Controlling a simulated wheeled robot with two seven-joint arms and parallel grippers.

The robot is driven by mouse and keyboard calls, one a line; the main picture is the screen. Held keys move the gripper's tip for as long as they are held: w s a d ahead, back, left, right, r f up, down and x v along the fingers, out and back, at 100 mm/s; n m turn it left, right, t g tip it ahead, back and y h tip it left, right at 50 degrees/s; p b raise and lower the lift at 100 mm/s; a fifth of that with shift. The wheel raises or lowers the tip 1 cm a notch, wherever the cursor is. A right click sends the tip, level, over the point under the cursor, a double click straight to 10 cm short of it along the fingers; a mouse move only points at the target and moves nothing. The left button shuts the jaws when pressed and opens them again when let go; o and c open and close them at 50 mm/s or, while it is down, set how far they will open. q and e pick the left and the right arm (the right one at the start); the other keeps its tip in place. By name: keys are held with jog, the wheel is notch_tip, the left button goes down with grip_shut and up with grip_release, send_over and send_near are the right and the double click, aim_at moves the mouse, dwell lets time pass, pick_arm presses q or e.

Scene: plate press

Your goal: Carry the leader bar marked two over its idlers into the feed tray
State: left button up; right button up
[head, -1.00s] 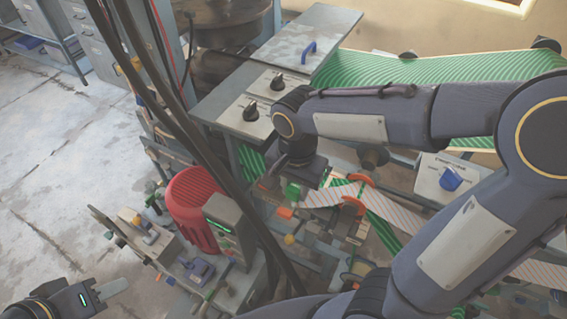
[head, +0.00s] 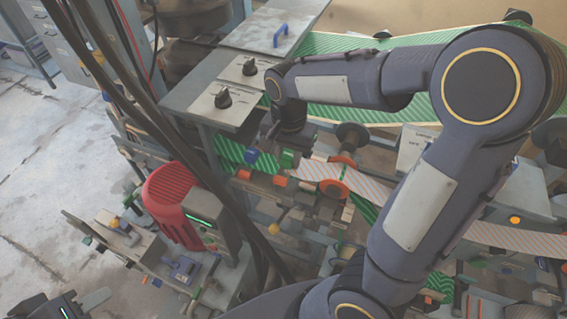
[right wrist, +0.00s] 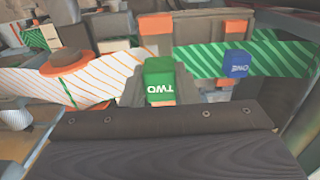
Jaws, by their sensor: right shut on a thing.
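The green leader bar marked TWO (right wrist: 160,80) is gripped in the right wrist view; it also shows in the head view (head: 288,158). My right gripper (right wrist: 152,92) is shut on it. An orange-striped web (right wrist: 105,72) runs from the bar, past an idler with orange flanges (head: 333,189). That idler also shows in the right wrist view (right wrist: 66,62). A blue bar marked ONE (right wrist: 236,64) lies beside bar two on a green-striped web (right wrist: 285,60). I cannot make out the feed tray for certain. My left gripper (head: 95,299) is at the bottom left, partly cut off.
A red motor cover (head: 170,192) and dark hanging cables stand left of the work area. A grey panel with black knobs (head: 222,98) lies above it. A black-ended roller (head: 352,137) is close to the right arm. Open floor (head: 40,160) lies at left.

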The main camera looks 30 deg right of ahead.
jog(key=shift+w+d+f+b, duration=0.3)
jog(key=shift+w+d+f, duration=0.15)
jog(key=shift+w+d, duration=0.15)
jog(key=shift+w+d+f+b, duration=0.2)
jog(key=shift+d+f+b, duration=0.15)
jog(key=shift+f+b, duration=1.75)
jog(key=shift+f, duration=0.75)
jog(key=o, duration=1.1)
jog(key=shift+o, duration=0.2)
notch_tip(320, 180, up, 8)
jog(key=shift+f+p, duration=0.1)
jog(key=shift+p, duration=0.3)
